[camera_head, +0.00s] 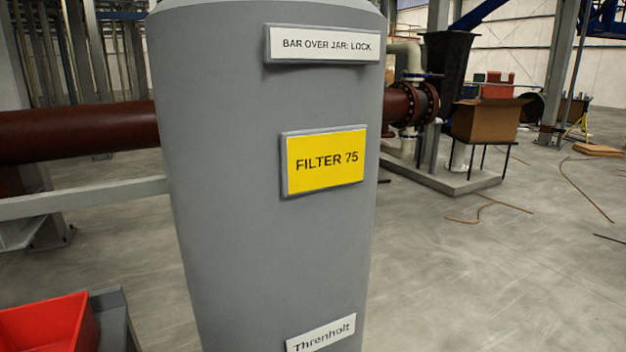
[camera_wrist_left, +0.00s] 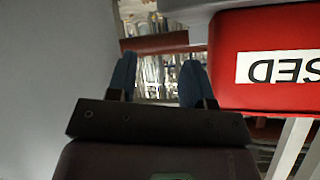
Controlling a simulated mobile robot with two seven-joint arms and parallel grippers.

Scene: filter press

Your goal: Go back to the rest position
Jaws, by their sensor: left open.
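My left gripper (camera_wrist_left: 153,80) shows in the left wrist view with its two blue fingers apart and nothing between them. A red box (camera_wrist_left: 265,60) with a white label, lettering upside down and ending in "SED", is to the right of the fingers. A grey surface fills the left side of that view. Neither gripper shows in the head view. There, a large grey cylinder (camera_head: 230,230) stands upright close in front, with a yellow "FILTER 75" sign (camera_head: 324,161), a "BAR OVER JAR: LOCK" plate (camera_head: 322,44) and a "Threnholt" plate (camera_head: 320,334).
A red bin (camera_head: 48,325) sits at the lower left. A dark red pipe (camera_head: 80,132) and a grey rail (camera_head: 85,197) run behind the cylinder's left side. A cardboard box (camera_head: 487,119) stands at the back right. The floor (camera_head: 480,270) at right is mostly clear, with thin cables farther back.

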